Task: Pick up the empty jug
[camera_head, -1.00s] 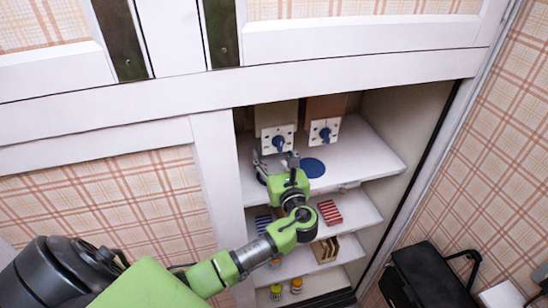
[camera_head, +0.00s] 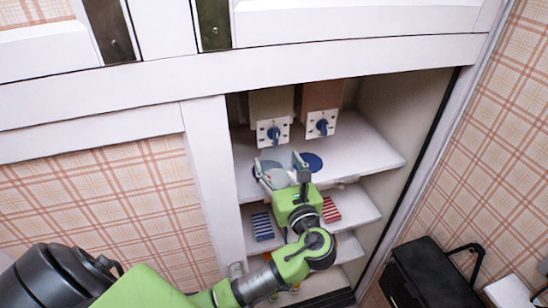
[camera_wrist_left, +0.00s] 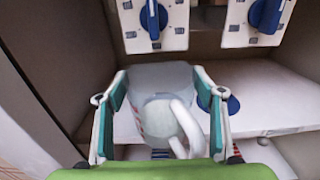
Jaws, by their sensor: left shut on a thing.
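The jug (camera_wrist_left: 160,80) is pale and translucent, with a white handle (camera_wrist_left: 183,125) facing me in the left wrist view. My left gripper (camera_wrist_left: 160,92) is shut on it, with one finger on each side of its body. In the head view, the left gripper (camera_head: 281,170) holds the jug (camera_head: 273,178) at the front of the upper shelf (camera_head: 355,155). Part of the jug is hidden by the fingers there. I see no contents, but the wrist view is too coarse to be sure. My right gripper is out of view.
Two dispensers with blue knobs (camera_head: 273,132) and (camera_head: 322,123) hang at the back. A blue disc (camera_head: 313,162) lies under the right one. Lower shelves hold a blue-striped item (camera_head: 262,226) and a red-striped item (camera_head: 331,210). Cabinet posts (camera_head: 208,185) flank the opening.

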